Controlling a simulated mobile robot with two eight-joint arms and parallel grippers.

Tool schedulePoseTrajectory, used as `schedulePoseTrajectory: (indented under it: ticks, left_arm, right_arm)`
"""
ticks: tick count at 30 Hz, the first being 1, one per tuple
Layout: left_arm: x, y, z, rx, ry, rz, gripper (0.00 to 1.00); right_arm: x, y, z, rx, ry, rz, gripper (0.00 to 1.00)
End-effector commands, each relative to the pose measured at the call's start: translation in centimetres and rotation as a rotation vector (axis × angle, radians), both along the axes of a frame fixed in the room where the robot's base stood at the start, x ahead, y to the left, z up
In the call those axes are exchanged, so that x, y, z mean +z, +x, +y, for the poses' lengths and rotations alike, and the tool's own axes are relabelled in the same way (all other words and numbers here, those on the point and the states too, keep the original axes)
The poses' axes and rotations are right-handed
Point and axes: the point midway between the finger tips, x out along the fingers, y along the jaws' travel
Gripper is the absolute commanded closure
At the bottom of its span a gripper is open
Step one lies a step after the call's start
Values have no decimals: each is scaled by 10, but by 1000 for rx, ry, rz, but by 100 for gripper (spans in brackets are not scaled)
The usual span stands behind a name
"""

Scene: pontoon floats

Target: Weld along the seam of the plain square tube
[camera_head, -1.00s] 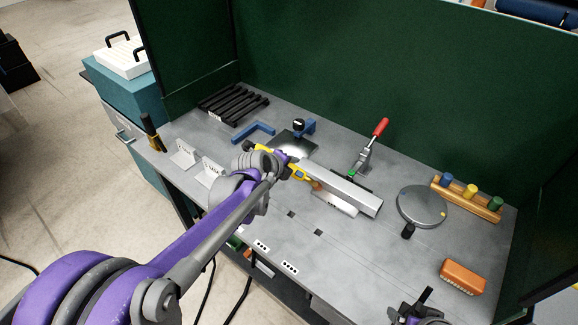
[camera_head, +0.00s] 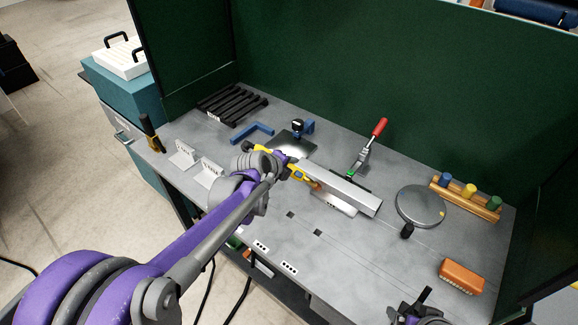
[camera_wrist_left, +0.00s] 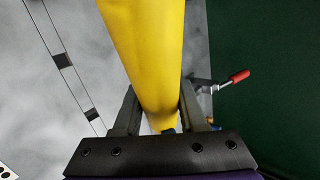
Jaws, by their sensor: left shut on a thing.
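The plain square tube (camera_head: 350,194) is a grey metal bar lying on the bench, running from the centre toward the lower right. My left gripper (camera_head: 284,167) is shut on a yellow welding torch (camera_head: 300,176). The torch's coppery tip is close to the near long side of the tube, near its left end; I cannot tell whether it touches. In the left wrist view the yellow torch body (camera_wrist_left: 147,55) lies between the fingers and hides the tube. My right gripper (camera_head: 415,312) shows only in part at the bottom edge; its opening is unclear.
A red-handled clamp (camera_head: 368,145) stands behind the tube. To the right are a round grey plate (camera_head: 420,205), a wooden rack with coloured pegs (camera_head: 466,197) and an orange brush (camera_head: 461,277). Black bars (camera_head: 231,104) and a blue square (camera_head: 252,133) lie at back left. The front bench is mostly clear.

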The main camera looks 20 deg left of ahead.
Motion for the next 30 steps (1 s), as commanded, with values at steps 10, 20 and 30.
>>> schedulePoseTrajectory:
  ticks: [10, 20, 30]
  left_arm:
    - [-2, 3, -1, 1, 0, -1, 100]
    - [-3, 4, -1, 0, 0, -2, 100]
    - [-4, 5, -2, 0, 0, -2, 100]
  right_arm:
    - [-2, -1, 0, 0, 0, 1, 8]
    - [-2, -1, 0, 0, 0, 2, 8]
    - [-1, -1, 0, 0, 0, 1, 8]
